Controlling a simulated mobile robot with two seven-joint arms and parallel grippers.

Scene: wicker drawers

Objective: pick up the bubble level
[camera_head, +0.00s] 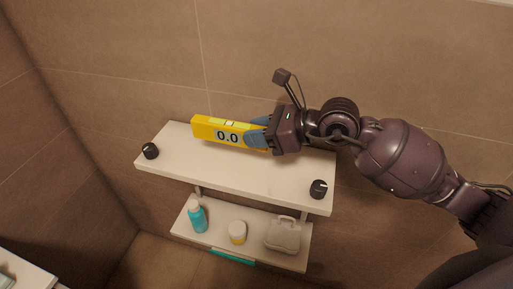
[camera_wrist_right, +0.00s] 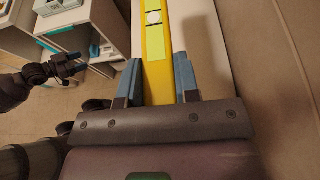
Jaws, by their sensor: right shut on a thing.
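The bubble level (camera_head: 220,131) is a yellow bar with a display reading 0.0, at the upper white shelf in the head view. It also shows in the wrist view (camera_wrist_right: 154,60), running away between the fingers. My right gripper (camera_head: 260,133) is shut on its right end, with blue fingers on either side. I cannot tell whether the level still touches the shelf. My left gripper is outside the head view. A dark arm of mine with a gripper (camera_wrist_right: 72,65) shows small at the left of the wrist view, its opening unclear.
The upper shelf (camera_head: 255,178) holds a dark knob (camera_head: 150,151) at its left and another (camera_head: 318,189) at its front right. The lower shelf (camera_head: 215,241) holds a teal bottle (camera_head: 197,217), a small jar (camera_head: 237,232) and a pale case (camera_head: 283,236). A tiled wall stands behind.

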